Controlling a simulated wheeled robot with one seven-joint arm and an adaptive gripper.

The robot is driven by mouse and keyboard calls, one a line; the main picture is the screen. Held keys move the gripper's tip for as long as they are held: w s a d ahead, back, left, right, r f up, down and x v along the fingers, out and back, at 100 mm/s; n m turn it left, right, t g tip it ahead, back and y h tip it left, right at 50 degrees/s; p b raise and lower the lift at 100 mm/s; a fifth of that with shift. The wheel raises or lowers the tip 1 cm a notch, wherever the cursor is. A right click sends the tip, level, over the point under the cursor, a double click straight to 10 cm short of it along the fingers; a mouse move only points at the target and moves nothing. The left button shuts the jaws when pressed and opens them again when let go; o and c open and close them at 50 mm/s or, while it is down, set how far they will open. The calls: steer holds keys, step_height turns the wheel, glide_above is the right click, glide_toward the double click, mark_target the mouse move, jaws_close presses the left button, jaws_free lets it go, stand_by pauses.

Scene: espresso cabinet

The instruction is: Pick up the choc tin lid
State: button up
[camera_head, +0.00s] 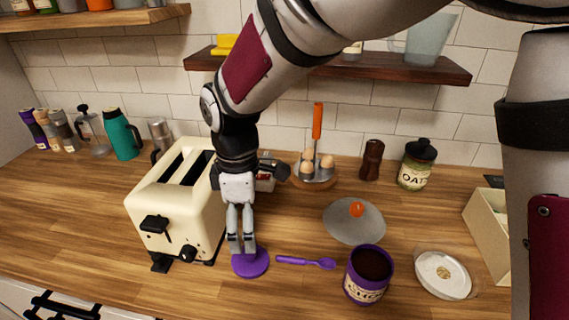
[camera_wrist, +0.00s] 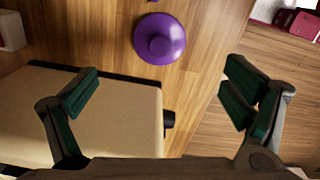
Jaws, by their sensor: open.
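The choc tin lid is a round purple lid (camera_head: 251,264) lying on the wooden counter to the right of the toaster's front corner. In the wrist view the purple lid (camera_wrist: 160,38) shows a raised knob in its middle and lies beyond the fingertips, between their lines. My gripper (camera_head: 242,250) points down and appears just over or behind the lid in the head view. The gripper (camera_wrist: 160,95) is open and empty, its dark green pads wide apart. The purple choc tin (camera_head: 366,285) stands open on the right with dark contents.
A cream toaster (camera_head: 178,205) stands close on the left of my gripper and under one finger in the wrist view. A purple spoon (camera_head: 306,262) lies right of the lid. A grey lid with orange knob (camera_head: 354,219) and a glass dish (camera_head: 443,275) are farther right.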

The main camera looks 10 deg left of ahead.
mark_target(250, 256)
step_height(250, 256, down, 12)
steer(key=shift+f+p, duration=0.15)
steer(key=shift+p, duration=0.55)
steer(key=c, duration=1)
